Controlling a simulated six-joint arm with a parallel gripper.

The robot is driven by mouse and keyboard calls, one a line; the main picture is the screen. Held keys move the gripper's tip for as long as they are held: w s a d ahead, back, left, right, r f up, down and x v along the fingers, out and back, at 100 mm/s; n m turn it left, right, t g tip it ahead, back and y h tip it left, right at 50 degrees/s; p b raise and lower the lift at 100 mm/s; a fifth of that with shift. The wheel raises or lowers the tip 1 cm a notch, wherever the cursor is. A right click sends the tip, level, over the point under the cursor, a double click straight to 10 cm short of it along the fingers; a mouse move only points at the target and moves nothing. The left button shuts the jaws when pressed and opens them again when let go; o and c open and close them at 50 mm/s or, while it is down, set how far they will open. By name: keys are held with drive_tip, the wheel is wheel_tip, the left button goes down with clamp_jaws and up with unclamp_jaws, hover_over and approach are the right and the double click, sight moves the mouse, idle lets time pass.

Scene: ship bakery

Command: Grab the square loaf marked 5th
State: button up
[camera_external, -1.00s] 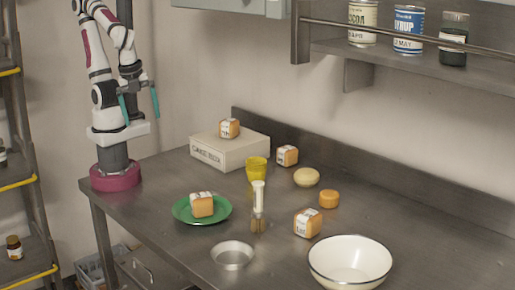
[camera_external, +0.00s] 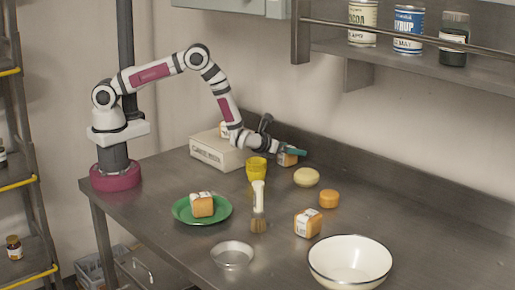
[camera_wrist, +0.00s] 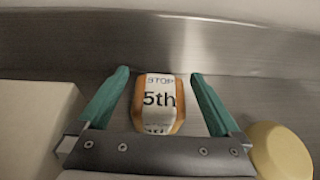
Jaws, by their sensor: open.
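The square loaf marked 5th (camera_wrist: 158,104) is orange-brown with a white label and lies between the two teal fingers of my gripper (camera_wrist: 160,95) in the wrist view. The fingers are open, with a gap on each side of the loaf. In the external view this loaf (camera_external: 287,160) stands near the back wall edge, partly hidden by my gripper (camera_external: 292,151). Other square loaves are on the cake box, on the green plate (camera_external: 180,212) and on the table at the front (camera_external: 308,223); their labels are too small to read.
The cake box (camera_external: 216,152) is left of the loaf, and a yellow cup (camera_external: 256,169) stands in front. A round pale bun (camera_external: 306,177) is close on the right and also shows in the wrist view (camera_wrist: 280,152). The steel backsplash (camera_wrist: 210,45) is just behind.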

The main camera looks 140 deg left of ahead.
drive_tip(key=x, duration=0.3)
drive_tip(key=shift+f, duration=0.4)
drive_tip(key=c, duration=1.4)
